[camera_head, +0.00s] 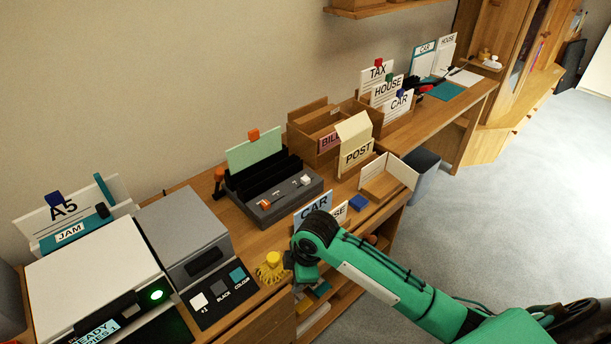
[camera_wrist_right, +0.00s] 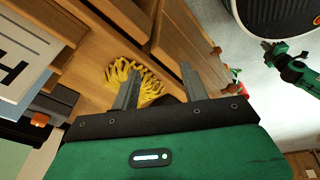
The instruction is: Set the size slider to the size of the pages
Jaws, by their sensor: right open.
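A dark desk device (camera_head: 275,190) stands mid-desk with a pale green sheet (camera_head: 254,150) upright in it. Its front panel carries an orange knob (camera_head: 265,204) and a white knob (camera_head: 305,180); their markings are too small to read. A white sheet marked A5 (camera_head: 63,211) stands in a teal JAM folder (camera_head: 70,235) at the left. My right gripper (camera_wrist_right: 158,88) is open above a yellow fringed thing (camera_wrist_right: 130,75), with nothing clearly between its fingers. In the head view my right wrist hides its fingers. My left gripper (camera_wrist_right: 275,48) shows small in the wrist view.
A printer (camera_head: 95,270) and a grey machine (camera_head: 182,235) stand left of the device. A POST box (camera_head: 356,155), a wooden tray (camera_head: 385,185) and a CAR card (camera_head: 312,208) stand to its right. Open floor (camera_head: 510,200) lies beyond the desk.

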